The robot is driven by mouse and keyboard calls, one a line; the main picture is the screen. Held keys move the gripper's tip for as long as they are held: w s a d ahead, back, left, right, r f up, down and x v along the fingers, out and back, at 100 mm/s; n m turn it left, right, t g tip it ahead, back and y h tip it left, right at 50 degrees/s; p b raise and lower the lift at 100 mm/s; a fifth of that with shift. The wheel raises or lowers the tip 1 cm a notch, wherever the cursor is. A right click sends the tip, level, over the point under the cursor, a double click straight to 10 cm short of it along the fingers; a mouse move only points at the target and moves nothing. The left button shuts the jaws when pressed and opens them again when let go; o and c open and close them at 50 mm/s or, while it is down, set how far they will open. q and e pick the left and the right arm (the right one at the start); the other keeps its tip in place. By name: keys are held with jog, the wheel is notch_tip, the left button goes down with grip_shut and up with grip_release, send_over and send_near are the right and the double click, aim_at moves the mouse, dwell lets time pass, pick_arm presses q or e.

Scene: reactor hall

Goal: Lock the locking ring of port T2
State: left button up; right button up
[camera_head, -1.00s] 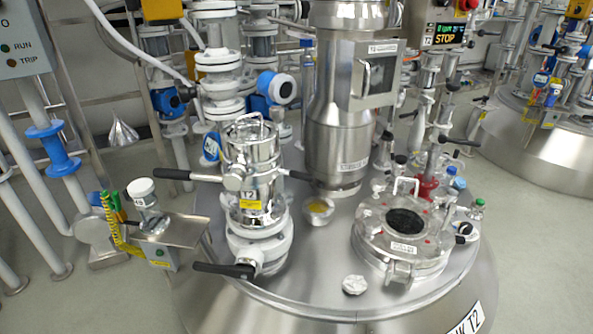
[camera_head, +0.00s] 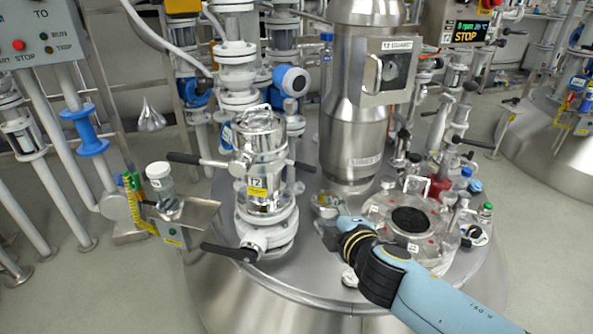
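Port T2 (camera_head: 264,205) is a shiny metal cylinder with a yellow T2 label, standing upright on the vessel lid left of centre. Its locking ring (camera_head: 237,167) is the band with black-gripped handles sticking out left (camera_head: 184,158) and right (camera_head: 302,166). A lower black lever (camera_head: 228,252) points left from the valve under the port. My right gripper (camera_head: 326,226) is over the lid, right of the port and apart from it, below the right handle. It is small and partly hidden by its wrist, so its opening is unclear. My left gripper is out of view.
A round hatch (camera_head: 385,213) is partly behind my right arm. A tall steel column (camera_head: 350,145) stands behind the port. A small side tray (camera_head: 197,214) with a white-capped jar (camera_head: 160,178) is left. A glass dish (camera_head: 328,202) lies near my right gripper.

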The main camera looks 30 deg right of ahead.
jog(key=t, duration=0.1)
send_near(306, 169)
jog(key=b+x, duration=0.1)
jog(key=x, duration=0.8)
jog(key=shift+w+d+f, duration=0.1)
jog(key=shift+w+d, duration=0.05)
jog(key=shift+w, duration=0.15)
jog(key=shift+w+d+f, duration=0.15)
jog(key=shift+w, duration=0.45)
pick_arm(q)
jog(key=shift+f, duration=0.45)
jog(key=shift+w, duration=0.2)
pick_arm(e)
grip_shut()
